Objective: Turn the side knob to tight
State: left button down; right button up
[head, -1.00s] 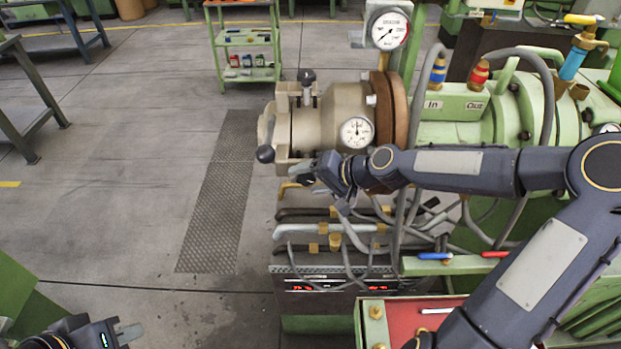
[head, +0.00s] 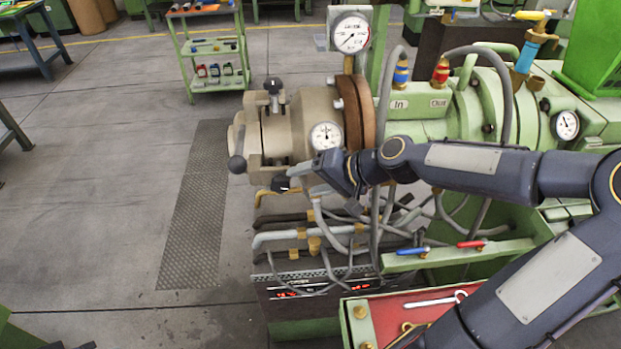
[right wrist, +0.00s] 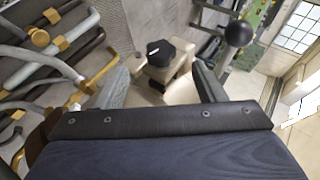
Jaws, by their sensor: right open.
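The side knob (head: 280,183) is small and black, low on the near side of the beige clamp at the extruder's end. In the right wrist view the knob (right wrist: 160,52) has a short white mark on its dark face. My right gripper (head: 308,181) is open and empty, just right of the knob in the head view. In the right wrist view the knob lies ahead, between the lines of the spread fingers (right wrist: 160,86), and appears clear of both.
A black top knob (head: 273,87) and a ball-ended lever (head: 237,164) stick out from the clamp (head: 277,135). A dial gauge (head: 326,136) sits above my right gripper. Grey hoses and pipes (head: 290,236) run below it. The floor at left is open.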

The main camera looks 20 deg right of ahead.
aim_at(283, 181)
jog(key=w+a+r+n+g+h+p, duration=0.2)
jog(key=a+r+h, duration=0.15)
jog(key=h, duration=0.25)
jog(key=x, duration=0.7)
jog(key=shift+a+f+p, duration=0.15)
jog(key=shift+f+p, duration=0.25)
jog(key=shift+s, duration=0.1)
jog(key=shift+c, duration=0.2)
jog(key=c, duration=0.9)
